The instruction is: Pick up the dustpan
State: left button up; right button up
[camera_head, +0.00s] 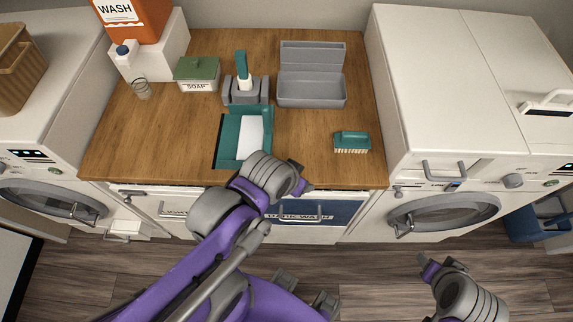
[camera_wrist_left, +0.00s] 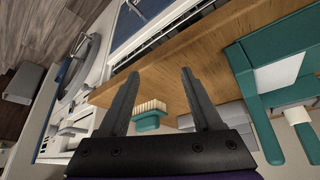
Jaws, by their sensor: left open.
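The teal dustpan (camera_head: 231,137) lies on the wooden counter near its front edge, with a white panel in it. In the left wrist view, the dustpan (camera_wrist_left: 252,98) is at the right, outside the jaws. My left gripper (camera_head: 304,178) is at the counter's front edge, just right of the dustpan and apart from it. In the left wrist view its two fingers (camera_wrist_left: 161,76) are spread and empty. My right gripper (camera_head: 440,264) is low in front of the right washer, away from the counter; its jaw state is unclear.
A teal scrub brush (camera_head: 351,141) lies on the counter to the right; it shows beyond the fingers in the left wrist view (camera_wrist_left: 148,115). A grey holder with a teal-handled tool (camera_head: 243,77), a soap box (camera_head: 197,75) and a grey bin (camera_head: 312,90) stand behind. Washers flank the counter.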

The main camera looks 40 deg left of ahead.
aim_at(248, 129)
jog(key=k+u, duration=0.1)
jog(key=u, duration=1.55)
